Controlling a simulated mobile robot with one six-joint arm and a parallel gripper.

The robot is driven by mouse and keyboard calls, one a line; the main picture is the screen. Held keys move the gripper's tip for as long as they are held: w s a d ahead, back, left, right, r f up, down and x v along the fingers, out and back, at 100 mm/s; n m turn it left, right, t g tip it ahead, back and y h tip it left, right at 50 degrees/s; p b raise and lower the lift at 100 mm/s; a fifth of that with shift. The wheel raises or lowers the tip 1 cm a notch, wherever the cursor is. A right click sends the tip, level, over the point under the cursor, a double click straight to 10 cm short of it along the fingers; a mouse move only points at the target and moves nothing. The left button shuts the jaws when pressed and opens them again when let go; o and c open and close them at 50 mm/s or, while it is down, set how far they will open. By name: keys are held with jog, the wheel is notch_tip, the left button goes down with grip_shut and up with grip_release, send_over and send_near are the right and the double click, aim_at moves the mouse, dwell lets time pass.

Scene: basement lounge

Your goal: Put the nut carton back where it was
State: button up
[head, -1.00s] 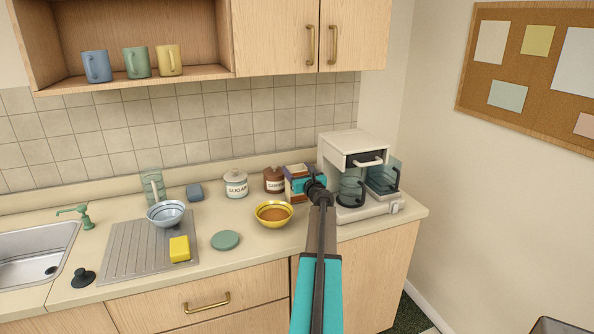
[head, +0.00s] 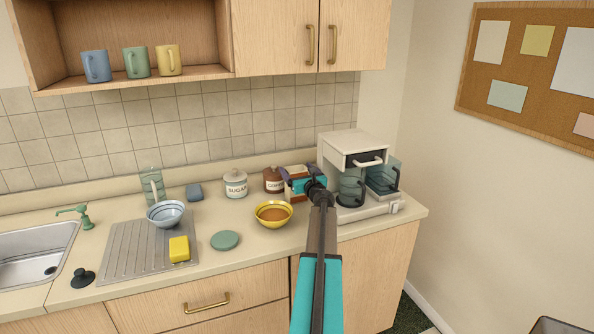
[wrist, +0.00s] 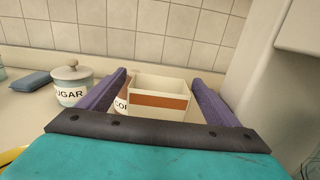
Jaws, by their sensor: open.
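The nut carton, a cream box with an orange-brown band (wrist: 158,101), stands upright between my gripper's two purple fingers in the wrist view. In the head view its pale top (head: 297,169) shows just beyond my gripper (head: 299,177), at the back of the counter. It appears to rest on the counter between the coffee jar and the coffee maker; its base is hidden. My gripper (wrist: 160,100) is open, with a finger on each side of the carton. A gap shows at the right finger; contact on the left is unclear.
The brown coffee jar (head: 273,180) is close on the carton's left, and the sugar jar (head: 235,184) is farther left. The coffee maker (head: 347,150) stands to the right. A yellow bowl (head: 273,213) sits in front. Counter is clear near the green disc (head: 225,240).

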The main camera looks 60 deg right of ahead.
jog(key=b+v, duration=0.2)
jog(key=v, duration=0.9)
jog(key=shift+s+a, duration=0.2)
dwell(0.8)
